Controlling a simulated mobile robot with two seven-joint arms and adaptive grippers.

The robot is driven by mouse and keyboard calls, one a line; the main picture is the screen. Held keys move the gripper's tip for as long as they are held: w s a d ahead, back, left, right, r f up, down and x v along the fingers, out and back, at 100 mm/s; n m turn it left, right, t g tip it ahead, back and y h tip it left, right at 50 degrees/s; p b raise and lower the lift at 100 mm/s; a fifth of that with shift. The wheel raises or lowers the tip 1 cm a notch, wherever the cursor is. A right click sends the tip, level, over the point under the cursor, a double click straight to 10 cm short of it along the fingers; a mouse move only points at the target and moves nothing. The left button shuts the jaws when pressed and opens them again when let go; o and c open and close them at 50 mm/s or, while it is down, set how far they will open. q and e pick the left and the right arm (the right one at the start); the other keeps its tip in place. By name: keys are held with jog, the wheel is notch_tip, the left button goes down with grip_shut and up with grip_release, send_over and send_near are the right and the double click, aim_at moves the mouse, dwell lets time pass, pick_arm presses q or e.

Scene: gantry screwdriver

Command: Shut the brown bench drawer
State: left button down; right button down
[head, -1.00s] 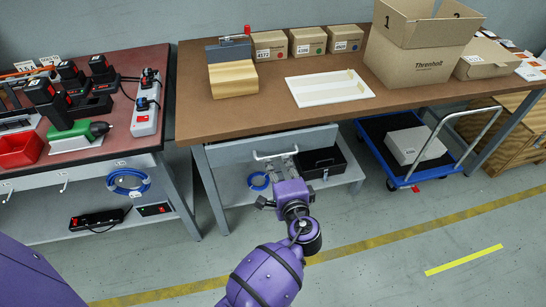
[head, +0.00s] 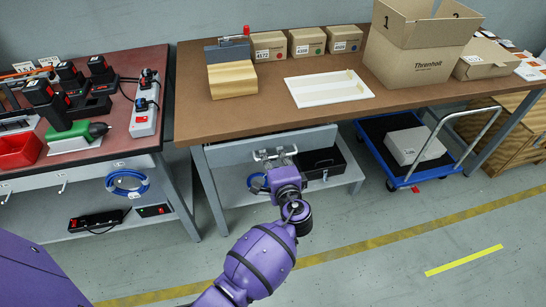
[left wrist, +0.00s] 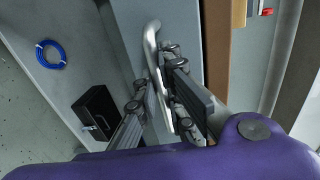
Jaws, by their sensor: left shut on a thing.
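The brown bench (head: 240,118) has a grey drawer front (head: 229,153) under its front edge. A silver bar handle (head: 292,150) is on that front. My left gripper (head: 275,160) is at the handle, and its fingers partly cover it. In the left wrist view the handle (left wrist: 151,38) passes between the two fingers of my left gripper (left wrist: 165,98), which is shut on it. The drawer front (left wrist: 180,35) stands upright beside the fingers. How far the drawer stands out is hard to tell; its inside is hidden. My right gripper is not in view.
On the lower shelf are a black box (head: 322,163) and a blue cable coil (head: 257,184). A blue trolley (head: 397,181) stands right of the bench. A red-topped bench (head: 110,155) stands left. The floor in front is clear.

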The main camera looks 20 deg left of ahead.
aim_at(270, 149)
pick_arm(q)
jog(key=x, duration=0.1)
jog(key=b+x, duration=0.1)
jog(key=x, duration=0.2)
jog(key=shift+w+a+r, duration=0.1)
jog(key=shift+w+r, duration=0.1)
jog(key=shift+r, duration=0.1)
jog(key=shift+w+a+r, duration=0.1)
jog(key=shift+r, duration=0.05)
jog(key=c, duration=2.1)
grip_release()
jog(key=v, duration=1.2)
